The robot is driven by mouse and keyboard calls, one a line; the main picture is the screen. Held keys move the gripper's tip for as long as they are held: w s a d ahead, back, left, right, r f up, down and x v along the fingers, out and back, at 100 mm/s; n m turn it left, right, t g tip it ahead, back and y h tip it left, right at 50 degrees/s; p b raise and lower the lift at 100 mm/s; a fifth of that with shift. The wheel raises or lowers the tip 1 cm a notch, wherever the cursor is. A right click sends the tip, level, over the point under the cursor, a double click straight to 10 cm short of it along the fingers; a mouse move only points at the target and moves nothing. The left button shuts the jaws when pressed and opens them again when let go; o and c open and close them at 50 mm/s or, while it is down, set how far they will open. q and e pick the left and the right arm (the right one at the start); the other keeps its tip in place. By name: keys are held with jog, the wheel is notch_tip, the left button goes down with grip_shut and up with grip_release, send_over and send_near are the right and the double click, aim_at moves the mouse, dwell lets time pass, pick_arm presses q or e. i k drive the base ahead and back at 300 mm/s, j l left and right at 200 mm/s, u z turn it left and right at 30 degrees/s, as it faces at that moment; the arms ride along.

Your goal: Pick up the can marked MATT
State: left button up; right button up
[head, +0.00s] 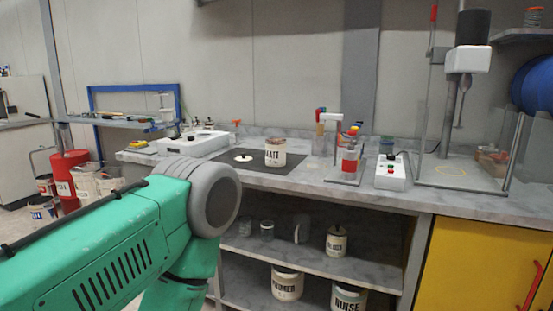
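A cream can (275,153) with dark lettering stands upright on a dark mat on the grey bench, near the middle of the head view. Its label is partly turned away; the readable part looks like "MATT" with the first letter unclear. A green and grey arm of mine comes in from the left and fills the lower left. Its hand end is out of the picture or hidden. Neither gripper shows, so I cannot see anything held.
A round white lid (243,158) lies left of the can. A white device (193,143) stands further left, and a small stand (347,165) with bottles to the right. A yellow cabinet (487,268) is at the right.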

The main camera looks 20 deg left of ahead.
aim_at(275, 147)
jog(key=i+j, duration=0.15)
jog(key=i, duration=0.6)
jog(key=i+j+u, duration=0.1)
jog(key=i, duration=0.65)
jog(key=j, duration=0.05)
